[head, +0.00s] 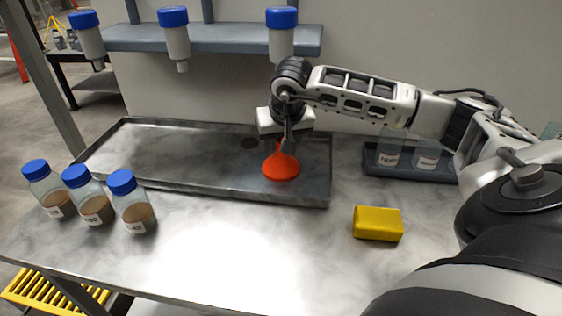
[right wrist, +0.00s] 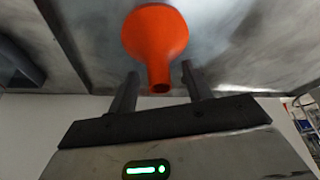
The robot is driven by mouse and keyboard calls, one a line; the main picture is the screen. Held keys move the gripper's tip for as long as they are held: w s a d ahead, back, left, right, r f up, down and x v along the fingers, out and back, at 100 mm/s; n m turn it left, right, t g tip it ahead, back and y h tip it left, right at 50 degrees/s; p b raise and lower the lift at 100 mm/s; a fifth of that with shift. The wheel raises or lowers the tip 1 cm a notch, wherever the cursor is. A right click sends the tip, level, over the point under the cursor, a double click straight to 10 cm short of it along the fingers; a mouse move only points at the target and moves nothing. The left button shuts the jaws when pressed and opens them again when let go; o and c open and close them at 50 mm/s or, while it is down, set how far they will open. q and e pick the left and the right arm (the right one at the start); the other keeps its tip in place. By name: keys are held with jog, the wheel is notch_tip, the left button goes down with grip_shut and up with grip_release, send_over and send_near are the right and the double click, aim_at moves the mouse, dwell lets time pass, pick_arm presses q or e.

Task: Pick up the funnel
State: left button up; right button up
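The orange-red funnel (head: 281,167) stands wide end down in the right part of the shallow metal tray (head: 318,186). My right gripper (head: 287,141) is above it, and its fingers hide part of the narrow stem in the head view. In the right wrist view the funnel (right wrist: 156,40) has its stem pointing toward the gripper (right wrist: 157,90). The two fingers are apart, one on each side of the stem's end, with a gap visible on both sides. My left gripper is not in view.
Bottles with blue caps (head: 129,203) stand at the table's left. A yellow block (head: 378,223) lies right of the tray. A dark rack (head: 405,169) with labelled containers is behind it. Capped bottles hang from a shelf (head: 225,39). The front middle of the table is clear.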

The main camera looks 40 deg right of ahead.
grip_shut()
jog(key=shift+r, duration=0.1)
